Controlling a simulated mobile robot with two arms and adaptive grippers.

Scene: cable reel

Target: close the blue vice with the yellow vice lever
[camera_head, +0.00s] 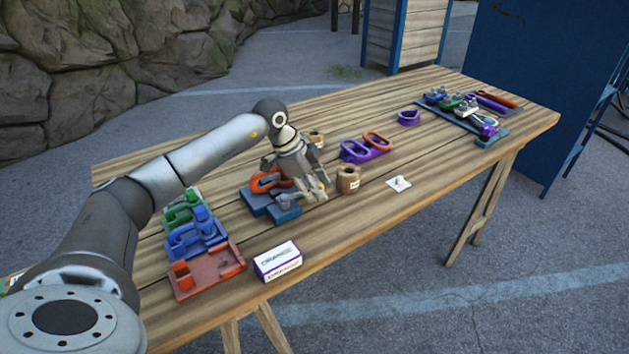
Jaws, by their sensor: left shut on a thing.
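The blue vice (285,215) stands on the wooden table near the middle of its left half. An orange-red ring-shaped part (262,182) sits at the vice's top left. My left gripper (318,190) is at the right side of the vice, pointing down. Its fingers are shut on a small yellowish piece that looks like the yellow vice lever; the fingers hide most of it. I cannot tell how far apart the vice jaws are, as the gripper covers part of the vice. My right gripper is not in view.
Green, blue and red holders (207,270) lie left of the vice, with a white box (278,261) in front. A brown spool (348,180) stands close right of the gripper. Purple parts (362,150) and a tool tray (490,141) lie farther right.

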